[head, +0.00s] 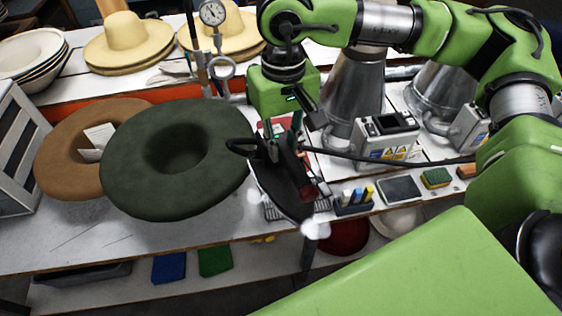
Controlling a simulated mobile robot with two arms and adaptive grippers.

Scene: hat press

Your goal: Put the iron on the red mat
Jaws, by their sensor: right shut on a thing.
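The iron (280,182) is black, with a pointed body and a dark handle, and is tilted, tip toward the front edge of the bench. My right gripper (290,128) is shut on it from above. A wire rack (322,205) shows partly beneath the iron; I cannot tell whether they touch. A small red patch (268,126) shows behind the gripper and may be the red mat; most of it is hidden. My left gripper is not in view.
A dark green felt hat (125,165) lies just left of the iron, overlapping a brown hat (60,150). A labelled metal box (385,140), a dark pad (401,190) and a green sponge (436,178) stand to the right. Bare bench (120,238) shows at the front left.

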